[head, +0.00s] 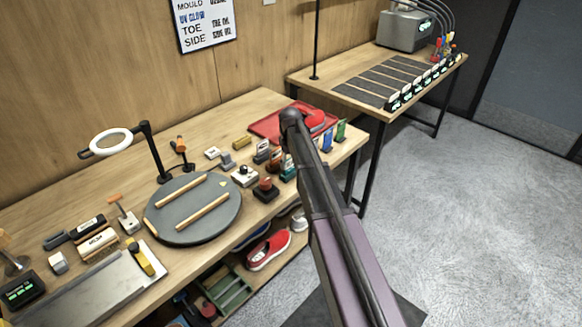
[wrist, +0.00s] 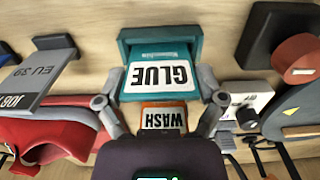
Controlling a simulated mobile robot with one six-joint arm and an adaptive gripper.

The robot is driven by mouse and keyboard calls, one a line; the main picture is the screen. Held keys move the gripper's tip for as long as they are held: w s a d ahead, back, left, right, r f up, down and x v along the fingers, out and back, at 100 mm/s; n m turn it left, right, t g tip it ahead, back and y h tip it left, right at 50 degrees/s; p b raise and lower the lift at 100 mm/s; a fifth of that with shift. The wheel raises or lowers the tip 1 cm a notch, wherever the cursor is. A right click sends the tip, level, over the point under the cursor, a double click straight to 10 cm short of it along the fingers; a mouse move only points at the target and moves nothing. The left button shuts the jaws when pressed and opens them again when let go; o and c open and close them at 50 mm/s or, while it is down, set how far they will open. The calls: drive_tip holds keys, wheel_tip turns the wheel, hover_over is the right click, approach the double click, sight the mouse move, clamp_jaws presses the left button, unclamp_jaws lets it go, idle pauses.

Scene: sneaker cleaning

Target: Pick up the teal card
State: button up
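The teal card (wrist: 161,78), with a white label reading GLUE, stands in a teal holder (wrist: 163,38) in the wrist view. The teal piece also shows in the head view (head: 289,173), partly covered by my arm. My gripper (wrist: 162,82) has one finger on each side of the card, close to its side edges. The fingers are spread, and I see no clear grip on the card. An orange-and-white WASH card (wrist: 162,117) is just below it in the picture. In the head view my arm hides the gripper.
A red shoe (wrist: 60,138) lies left of the gripper, on the red tray (head: 264,127). A grey EU 39 card (wrist: 32,75) is at upper left. A white device (wrist: 246,98) and a red-topped black block (wrist: 297,60) stand close on the right. The round turntable (head: 190,228) is further left.

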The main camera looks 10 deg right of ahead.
drive_tip(key=shift+c, duration=0.9)
drive_tip(key=shift+r, duration=0.15)
wheel_tip(320, 180, up, 4)
drive_tip(key=p, duration=0.4)
drive_tip(key=s+p, duration=0.1)
drive_tip(key=s, duration=1.5)
drive_tip(key=shift+d+r, duration=0.35)
drive_tip(key=shift+r, duration=0.15)
wheel_tip(320, 180, up, 12)
drive_tip(key=p, duration=1.2)
drive_tip(key=shift+d, duration=0.15)
